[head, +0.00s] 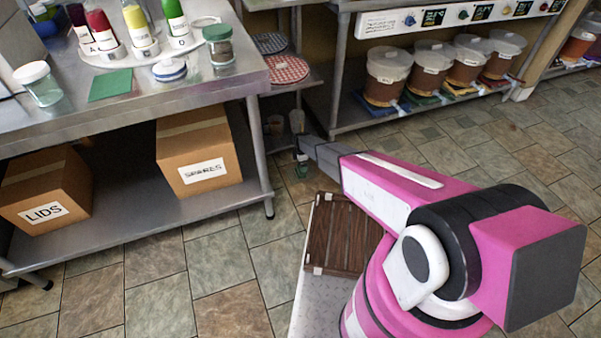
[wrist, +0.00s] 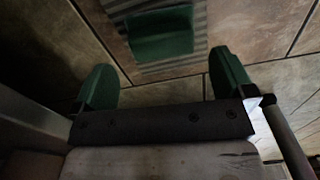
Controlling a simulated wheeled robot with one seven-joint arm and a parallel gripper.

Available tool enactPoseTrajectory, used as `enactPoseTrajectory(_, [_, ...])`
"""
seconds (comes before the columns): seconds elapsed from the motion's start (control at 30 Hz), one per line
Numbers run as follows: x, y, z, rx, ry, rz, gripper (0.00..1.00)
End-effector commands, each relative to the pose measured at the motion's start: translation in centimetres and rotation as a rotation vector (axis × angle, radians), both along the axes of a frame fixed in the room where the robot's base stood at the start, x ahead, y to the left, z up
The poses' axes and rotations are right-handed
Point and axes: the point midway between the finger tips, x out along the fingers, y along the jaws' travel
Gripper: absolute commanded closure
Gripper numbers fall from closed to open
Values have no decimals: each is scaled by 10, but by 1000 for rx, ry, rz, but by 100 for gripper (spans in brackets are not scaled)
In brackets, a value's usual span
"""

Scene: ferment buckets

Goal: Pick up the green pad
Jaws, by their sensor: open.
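Beyond the fingertips, a dark green flat piece (wrist: 160,32) lies on a grey striped surface at floor level. I cannot tell what that piece is.
The counter (head: 185,97) also holds a lidded empty jar (head: 38,84), a dark-filled jar (head: 218,47) and a small striped pot (head: 170,70). Boxes marked LIDS (head: 45,190) and SPARES (head: 199,150) sit beneath. Ferment buckets (head: 387,75) line a shelf at right. Tiled floor lies open.

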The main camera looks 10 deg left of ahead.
Motion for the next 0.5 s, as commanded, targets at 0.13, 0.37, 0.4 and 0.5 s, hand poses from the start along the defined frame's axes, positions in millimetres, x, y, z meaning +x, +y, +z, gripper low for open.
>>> enactPoseTrajectory(0.13, [0, 1, -8, 0, -1, -1, 0])
enactPoseTrajectory(0.37, [-2, 3, -38, 0, 1, -1, 0])
enactPoseTrajectory(0.4, [-2, 3, -43, 0, 1, -1, 0])
enactPoseTrajectory(0.5, [-2, 3, -53, 0, 0, -1, 0])
